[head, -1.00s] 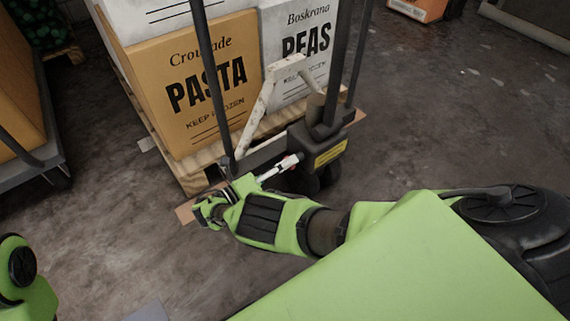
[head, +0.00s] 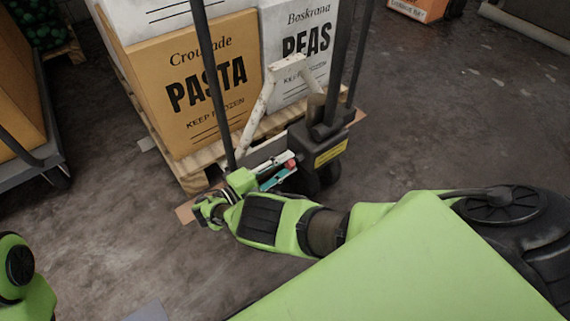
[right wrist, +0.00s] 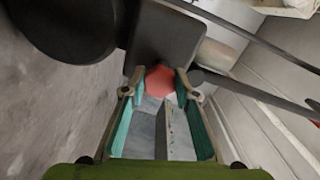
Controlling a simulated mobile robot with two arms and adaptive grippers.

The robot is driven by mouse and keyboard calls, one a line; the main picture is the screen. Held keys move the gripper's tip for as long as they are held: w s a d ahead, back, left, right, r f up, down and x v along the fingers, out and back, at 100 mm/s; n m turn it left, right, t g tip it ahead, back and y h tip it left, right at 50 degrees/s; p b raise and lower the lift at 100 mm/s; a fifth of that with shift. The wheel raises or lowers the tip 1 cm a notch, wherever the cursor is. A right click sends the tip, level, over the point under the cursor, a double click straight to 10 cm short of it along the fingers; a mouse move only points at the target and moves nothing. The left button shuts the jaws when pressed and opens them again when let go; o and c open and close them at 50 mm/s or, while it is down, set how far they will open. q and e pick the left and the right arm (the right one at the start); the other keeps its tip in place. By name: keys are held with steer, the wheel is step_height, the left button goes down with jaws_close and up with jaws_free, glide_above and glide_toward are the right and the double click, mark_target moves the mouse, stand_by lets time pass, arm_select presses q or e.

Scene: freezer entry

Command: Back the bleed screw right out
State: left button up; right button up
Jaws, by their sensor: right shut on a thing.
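The bleed screw (right wrist: 160,81) is a red, hexagonal head on the dark pump block (right wrist: 172,42) of the pallet truck. In the head view, the bleed screw (head: 291,163) is a small red spot at the pump block's left side, by the tip of my right gripper (head: 284,168). In the right wrist view, my right gripper (right wrist: 159,90) has its two teal-lined fingers on either side of the red head, shut on it. The screw's shank is hidden. My left gripper is out of view.
Dark handle bars (head: 212,85) rise close beside my right wrist. A white frame (head: 262,105) stands behind the pump block. A pallet (head: 195,178) carries a PASTA box (head: 215,125) and a PEAS box (head: 285,80). Open floor lies to the right and lower left.

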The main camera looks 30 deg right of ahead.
steer(key=shift+d+n, duration=0.3)
steer(key=shift+n, duration=0.1)
steer(key=o, duration=0.9)
steer(key=shift+o, duration=1.1)
steer(key=shift+s, duration=0.1)
steer(key=shift+a, duration=0.2)
steer(key=shift+a, duration=0.1)
